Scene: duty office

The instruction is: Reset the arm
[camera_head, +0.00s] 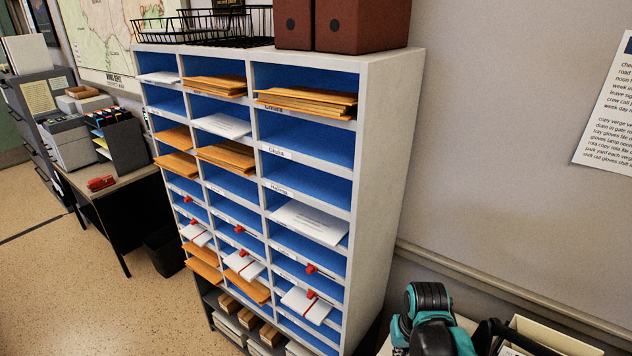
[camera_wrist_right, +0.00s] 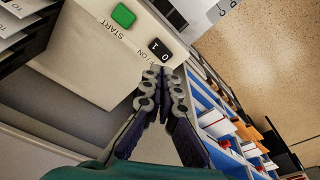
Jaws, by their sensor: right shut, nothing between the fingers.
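My right gripper (camera_wrist_right: 163,85) shows in the right wrist view, its two fingers together with nothing between them. Its tips lie in front of a beige machine (camera_wrist_right: 85,50), close to a black rocker switch (camera_wrist_right: 159,47) marked O and I. A green START button (camera_wrist_right: 123,15) is beside the switch. I cannot tell whether the tips touch the machine. My teal and black right arm (camera_head: 432,318) shows at the bottom right of the head view; its gripper is hidden there. My left arm and gripper are not in view.
A white pigeonhole rack (camera_head: 383,150) with blue compartments holds envelopes and white papers. A wire tray (camera_head: 215,28) and brown file boxes (camera_head: 360,25) stand on top. A desk (camera_head: 120,182) with a red stapler (camera_head: 101,183) is at the left. Floor (camera_head: 60,285) is clear at the lower left.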

